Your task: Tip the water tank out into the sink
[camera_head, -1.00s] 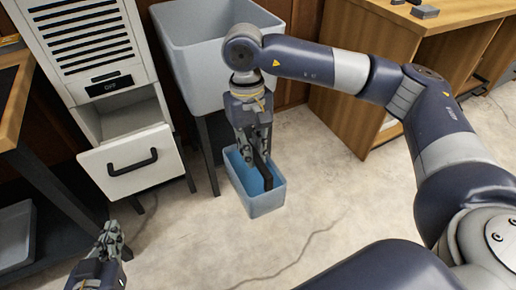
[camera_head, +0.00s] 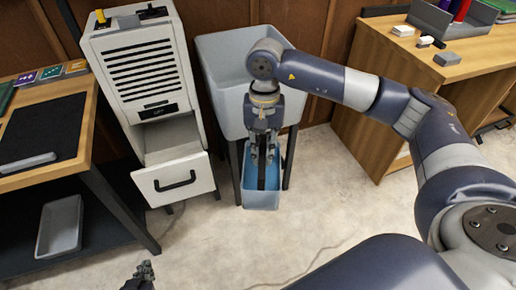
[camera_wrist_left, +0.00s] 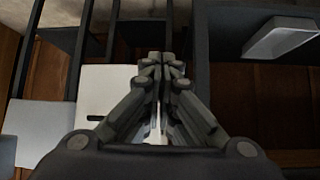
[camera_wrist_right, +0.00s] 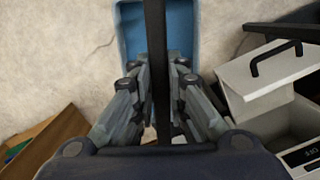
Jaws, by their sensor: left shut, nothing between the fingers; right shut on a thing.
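The water tank (camera_head: 262,201) is a pale blue open bin with a black bar handle. It is upright below the front of the sink, and I cannot tell whether it touches the floor. My right gripper (camera_head: 262,157) points down and is shut on the black handle, which also shows in the right wrist view (camera_wrist_right: 156,50) with the tank's blue wall (camera_wrist_right: 130,32) behind it. The sink (camera_head: 222,82) is a grey-blue tub on dark legs, partly hidden by my right arm. My left gripper (camera_head: 143,271) is shut and empty at the lower left, also in the left wrist view (camera_wrist_left: 160,65).
A white louvred appliance (camera_head: 140,65) stands left of the sink, its front drawer (camera_head: 175,180) pulled out. A dark-topped workbench (camera_head: 45,130) with a grey tray (camera_head: 60,226) below is at left. A wooden desk (camera_head: 390,75) is at right. The floor in front is clear.

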